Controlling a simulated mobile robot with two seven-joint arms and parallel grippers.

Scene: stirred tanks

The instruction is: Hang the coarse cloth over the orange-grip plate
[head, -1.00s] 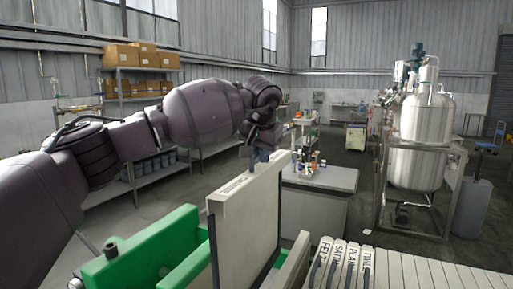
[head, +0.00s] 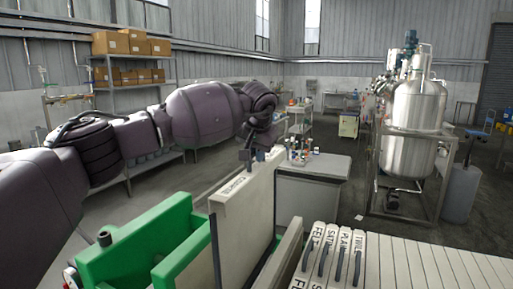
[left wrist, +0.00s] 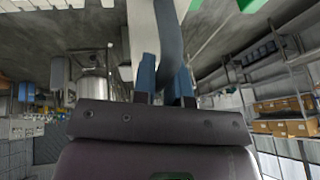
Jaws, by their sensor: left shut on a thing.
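A cream panel with a lettered top strip (head: 245,222) stands upright between green walls in the head view. The letters are too small to read surely, but may say coarse. My left gripper (head: 260,156) is at the panel's far top end. In the left wrist view its blue fingertips (left wrist: 164,82) are shut on a grey-blue strap (left wrist: 169,45) next to a cream edge (left wrist: 143,28). Whether the panel hangs over a plate or stands free cannot be told. No orange grip shows. My right gripper is not in view.
A green frame (head: 137,239) flanks the panel at left. At right a rack holds cream pieces with dark handles, labelled felt (head: 312,250), satin, plain and twill. A grey cabinet (head: 312,203) with small bottles stands behind. A steel tank (head: 417,120) stands further right.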

